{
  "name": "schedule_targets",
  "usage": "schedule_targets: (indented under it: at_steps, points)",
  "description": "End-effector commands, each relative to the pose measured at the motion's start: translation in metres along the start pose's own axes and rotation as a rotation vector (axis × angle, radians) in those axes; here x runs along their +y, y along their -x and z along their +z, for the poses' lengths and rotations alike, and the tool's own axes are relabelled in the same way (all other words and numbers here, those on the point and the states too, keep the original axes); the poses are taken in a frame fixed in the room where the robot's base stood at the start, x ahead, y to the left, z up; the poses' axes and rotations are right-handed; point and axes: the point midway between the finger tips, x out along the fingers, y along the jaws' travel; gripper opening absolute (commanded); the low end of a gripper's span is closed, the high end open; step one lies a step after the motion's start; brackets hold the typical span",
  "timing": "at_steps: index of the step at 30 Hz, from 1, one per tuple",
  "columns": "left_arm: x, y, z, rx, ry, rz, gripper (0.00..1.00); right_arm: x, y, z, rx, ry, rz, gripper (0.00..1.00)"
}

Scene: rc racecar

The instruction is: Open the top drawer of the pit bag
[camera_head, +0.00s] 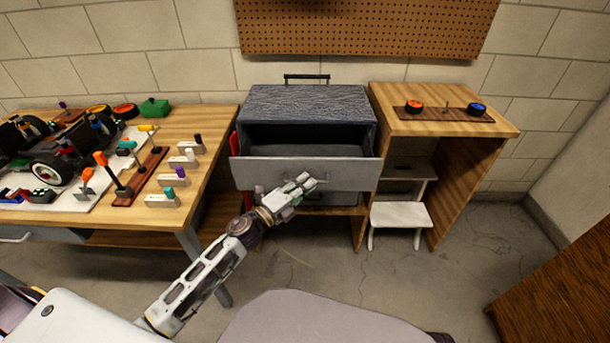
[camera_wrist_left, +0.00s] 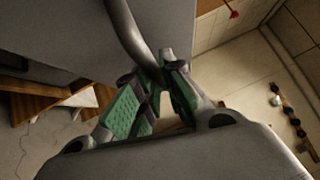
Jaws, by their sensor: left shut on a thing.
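The pit bag (camera_head: 308,102) is a dark grey box with a textured top and a black carry handle, standing between two wooden benches. Its top drawer (camera_head: 262,174) is pulled out, and its dark inside shows behind the light grey front. My left gripper (camera_head: 304,184) is at the middle of that drawer front. In the left wrist view its green-padded fingers (camera_wrist_left: 158,95) are closed around the curved grey drawer handle (camera_wrist_left: 128,32). A lower drawer front (camera_head: 330,197) shows partly below, mostly hidden by the top drawer and my gripper. My right gripper is not in view.
The left bench (camera_head: 212,130) holds a racecar (camera_head: 62,160), tools in racks and several small labelled blocks. The right bench (camera_head: 450,128) carries a dark strip with orange and blue discs. A white step stool (camera_head: 401,214) stands under it. The floor in front is partly clear.

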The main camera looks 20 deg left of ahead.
Motion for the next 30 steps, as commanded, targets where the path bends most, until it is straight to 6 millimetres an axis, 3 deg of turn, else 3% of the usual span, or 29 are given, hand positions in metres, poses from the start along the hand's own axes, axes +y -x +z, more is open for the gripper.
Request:
schedule_targets:
  at_steps: [19,20,24,30]
  points:
    - [-0.0014,0.0102,-0.0098,-0.001,0.001,0.002,0.0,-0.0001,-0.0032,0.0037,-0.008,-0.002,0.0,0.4]
    - [-0.0014,0.0102,-0.0097,-0.001,0.001,0.002,0.14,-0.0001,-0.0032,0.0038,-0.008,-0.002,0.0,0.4]
    - [-0.0017,0.0101,-0.0098,-0.001,0.001,0.002,0.32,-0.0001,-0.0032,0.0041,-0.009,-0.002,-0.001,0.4]
    - [-0.0022,0.0099,-0.0098,0.0,0.001,0.001,0.32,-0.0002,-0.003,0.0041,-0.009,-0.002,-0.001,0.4]
